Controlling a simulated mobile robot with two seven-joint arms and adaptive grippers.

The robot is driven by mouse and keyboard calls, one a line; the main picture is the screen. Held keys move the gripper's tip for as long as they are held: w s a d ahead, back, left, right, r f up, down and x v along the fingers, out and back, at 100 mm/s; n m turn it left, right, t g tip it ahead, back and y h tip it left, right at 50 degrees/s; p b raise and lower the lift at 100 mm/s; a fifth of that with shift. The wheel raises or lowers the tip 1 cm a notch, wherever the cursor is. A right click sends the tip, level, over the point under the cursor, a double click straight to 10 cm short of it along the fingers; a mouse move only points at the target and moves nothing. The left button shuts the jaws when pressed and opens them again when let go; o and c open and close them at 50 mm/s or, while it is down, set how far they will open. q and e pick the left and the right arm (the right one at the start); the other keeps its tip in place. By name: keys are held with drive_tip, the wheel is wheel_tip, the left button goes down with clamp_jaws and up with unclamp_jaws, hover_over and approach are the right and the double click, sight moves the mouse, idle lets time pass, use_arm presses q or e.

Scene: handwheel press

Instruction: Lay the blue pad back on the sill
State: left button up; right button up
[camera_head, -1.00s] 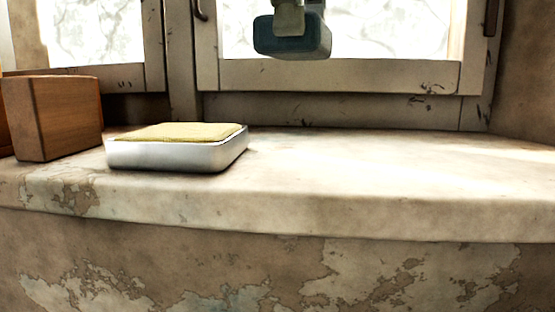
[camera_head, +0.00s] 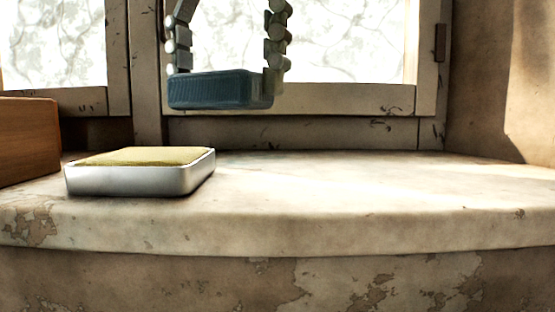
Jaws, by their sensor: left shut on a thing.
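The blue pad (camera_head: 215,91) is a dark blue block held in the air in front of the window's lower frame. My left gripper (camera_head: 222,78) reaches down from the top of the view, with one finger at each end of the pad, and is shut on it. The sill (camera_head: 400,215) is a worn, pale stone ledge below, and the pad is clear of its surface. My right gripper is not in view.
A metal tray (camera_head: 140,180) with a yellow pad (camera_head: 145,156) in it stands on the sill at the left. A wooden box (camera_head: 28,140) is at the far left. The sill's middle and right are bare. The window frame (camera_head: 300,100) rises behind.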

use_arm(q)
hover_over(280, 181)
wheel_tip(280, 181, down, 4)
drive_tip(key=shift+r+p, duration=0.15)
drive_tip(key=shift+p, duration=0.25)
wheel_tip(280, 181, down, 3)
drive_tip(key=shift+f, duration=0.5)
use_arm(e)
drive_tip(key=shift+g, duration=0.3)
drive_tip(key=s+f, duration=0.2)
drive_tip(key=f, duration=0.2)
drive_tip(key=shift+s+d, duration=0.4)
use_arm(q)
drive_tip(key=shift+f, duration=0.1)
drive_tip(key=o, duration=0.9)
drive_tip(key=shift+o, duration=1)
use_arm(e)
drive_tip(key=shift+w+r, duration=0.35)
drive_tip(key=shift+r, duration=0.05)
